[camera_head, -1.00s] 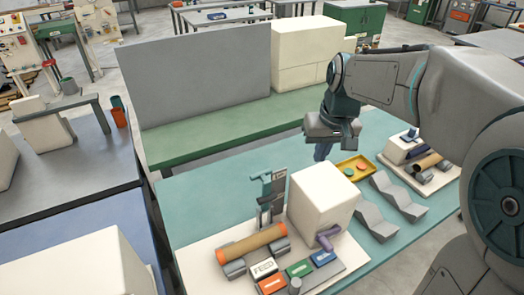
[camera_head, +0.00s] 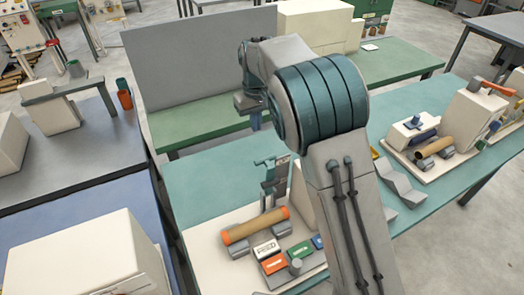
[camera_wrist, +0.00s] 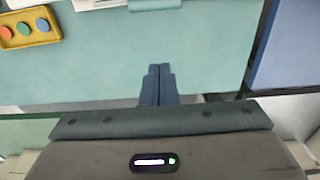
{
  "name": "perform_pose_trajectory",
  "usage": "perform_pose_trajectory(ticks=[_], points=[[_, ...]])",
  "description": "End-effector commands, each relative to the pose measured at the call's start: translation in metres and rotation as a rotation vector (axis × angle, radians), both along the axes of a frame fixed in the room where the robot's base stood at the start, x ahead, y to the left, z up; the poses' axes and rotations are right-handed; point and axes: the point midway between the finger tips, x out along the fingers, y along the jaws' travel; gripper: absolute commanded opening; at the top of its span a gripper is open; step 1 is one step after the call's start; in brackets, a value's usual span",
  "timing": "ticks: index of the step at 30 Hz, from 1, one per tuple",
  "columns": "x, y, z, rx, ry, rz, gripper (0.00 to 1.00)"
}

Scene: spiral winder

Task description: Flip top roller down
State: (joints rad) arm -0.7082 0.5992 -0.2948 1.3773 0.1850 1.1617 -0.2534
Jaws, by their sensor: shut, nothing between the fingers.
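The winder (camera_head: 215,255) stands on a pale base on the teal table. A tan tube with orange ends (camera_head: 256,226) lies across grey rests on it. Behind the tube rises a grey upright bracket with a teal crosspiece (camera_head: 273,162). I cannot tell which part of it is the top roller. My gripper (camera_head: 256,122) is behind and above the bracket, apart from it, over the table's far side. In the wrist view, my gripper's blue fingers (camera_wrist: 158,84) are together and empty above bare teal table. My arm hides most of the winder's white box.
Feed and coloured buttons (camera_head: 274,263) sit in front of the tube. Grey wavy blocks (camera_head: 400,185) and a second machine (camera_head: 430,150) stand to the right. The yellow tray (camera_wrist: 28,38) holds coloured discs. A grey panel (camera_head: 200,70) stands on the green bench behind.

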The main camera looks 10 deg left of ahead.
Motion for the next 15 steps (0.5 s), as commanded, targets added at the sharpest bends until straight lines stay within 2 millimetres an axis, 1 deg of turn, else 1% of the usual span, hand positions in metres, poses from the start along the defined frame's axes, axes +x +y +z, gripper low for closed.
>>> perform_pose_trajectory(ticks=[4, 7, 11, 15], points=[[0.000, 0.000, -0.004, 0.000, 0.000, 0.000, 0.00], [0.000, 0.000, -0.014, 0.000, 0.000, 0.000, 0.00], [0.000, 0.001, -0.034, 0.000, 0.001, 0.000, 0.00], [0.001, 0.001, -0.058, -0.001, 0.001, 0.000, 0.00]])
